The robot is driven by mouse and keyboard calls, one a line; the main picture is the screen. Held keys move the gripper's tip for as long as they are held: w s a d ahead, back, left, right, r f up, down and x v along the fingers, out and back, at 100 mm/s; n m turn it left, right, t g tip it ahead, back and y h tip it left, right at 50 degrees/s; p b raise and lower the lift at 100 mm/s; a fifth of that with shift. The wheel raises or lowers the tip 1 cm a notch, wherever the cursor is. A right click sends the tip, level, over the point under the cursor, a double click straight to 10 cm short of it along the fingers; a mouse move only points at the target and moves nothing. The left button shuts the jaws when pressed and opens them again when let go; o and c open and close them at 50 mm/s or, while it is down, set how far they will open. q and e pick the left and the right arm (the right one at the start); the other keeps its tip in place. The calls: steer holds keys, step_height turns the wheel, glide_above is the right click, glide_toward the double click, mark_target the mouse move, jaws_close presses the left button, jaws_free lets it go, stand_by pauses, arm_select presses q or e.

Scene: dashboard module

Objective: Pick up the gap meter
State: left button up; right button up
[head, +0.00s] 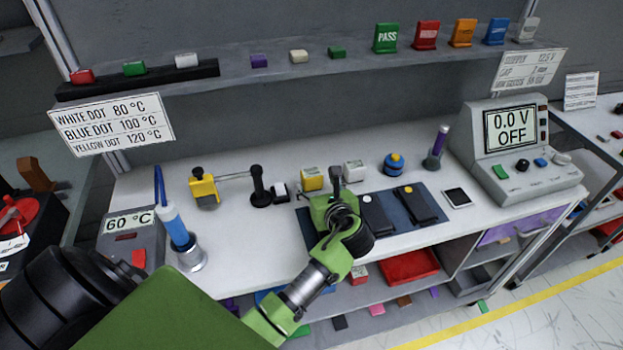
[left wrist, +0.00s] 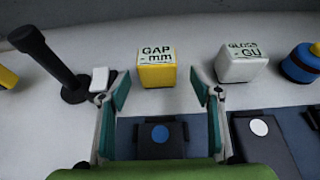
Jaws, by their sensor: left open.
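The gap meter (head: 312,179) is a small yellow box with a white top label on the white bench. In the left wrist view the gap meter (left wrist: 157,72) reads "GAP - mm" and stands just ahead of my left gripper (left wrist: 161,90). The two fingers are spread to either side of its line, with nothing between their tips. In the head view my left gripper (head: 335,178) is over the bench, right beside the gap meter; its fingers are mostly hidden by the arm. My right gripper is not in view.
A white gloss meter (left wrist: 241,64) stands right of the gap meter. A black post (head: 258,187) with a small white block stands to its left. A blue mat (head: 401,219) with dark devices lies in front. A blue-yellow knob (head: 394,164) is farther right.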

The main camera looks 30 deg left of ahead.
mark_target(314, 181)
arm_select(q)
steer(key=x, duration=0.5)
steer(key=shift+s+a+r+p, duration=0.1)
steer(key=shift+a+r+p, duration=0.1)
steer(key=shift+p, duration=0.2)
steer(key=shift+s+d, duration=0.1)
steer(key=c, duration=1.3)
steer(key=shift+r, duration=0.15)
